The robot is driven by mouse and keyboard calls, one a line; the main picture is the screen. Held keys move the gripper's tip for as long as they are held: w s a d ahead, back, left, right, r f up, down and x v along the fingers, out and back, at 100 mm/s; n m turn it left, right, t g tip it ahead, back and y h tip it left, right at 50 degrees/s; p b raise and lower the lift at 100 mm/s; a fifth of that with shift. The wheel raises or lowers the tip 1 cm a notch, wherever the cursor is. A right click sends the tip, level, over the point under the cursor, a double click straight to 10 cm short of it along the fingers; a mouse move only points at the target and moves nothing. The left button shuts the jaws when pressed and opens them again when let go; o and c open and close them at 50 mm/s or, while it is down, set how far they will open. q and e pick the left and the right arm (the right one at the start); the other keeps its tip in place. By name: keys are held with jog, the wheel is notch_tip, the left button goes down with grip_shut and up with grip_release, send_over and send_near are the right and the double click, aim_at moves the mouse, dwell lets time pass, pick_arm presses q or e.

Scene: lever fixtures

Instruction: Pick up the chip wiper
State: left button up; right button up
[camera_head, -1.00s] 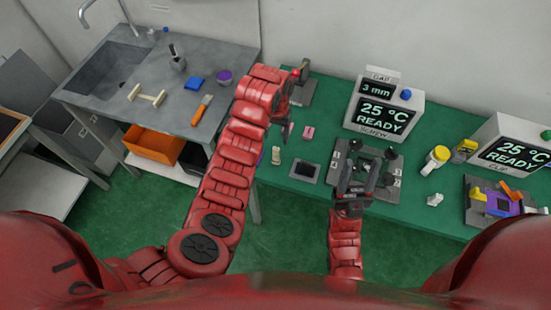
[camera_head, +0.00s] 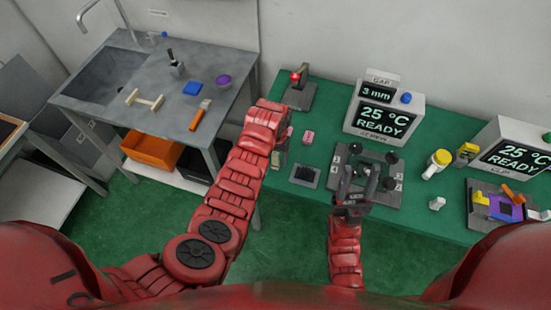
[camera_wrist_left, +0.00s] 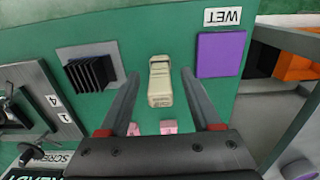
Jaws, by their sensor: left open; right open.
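A beige, rounded block-like piece (camera_wrist_left: 161,82), which may be the chip wiper, lies on the green table. In the left wrist view it sits between the spread fingers of my left gripper (camera_wrist_left: 160,74), with a gap on both sides. In the head view my left gripper (camera_head: 283,149) is low over the table's left part, and the beige piece (camera_head: 275,159) is partly hidden by the arm. My left gripper is open and holds nothing. My right gripper (camera_head: 359,177) is open over the dark lever fixture (camera_head: 387,190), apart from the beige piece.
A purple pad (camera_wrist_left: 220,54) beside a WET label and a grey tile with black fins (camera_wrist_left: 89,73) flank the beige piece. Small pink pieces (camera_wrist_left: 168,126) lie close by. A red-knobbed lever (camera_head: 297,88) stands behind. The sink counter (camera_head: 140,70) is at left.

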pick_arm(q)
jog(key=shift+f, duration=0.15)
grip_shut()
dwell(0.4)
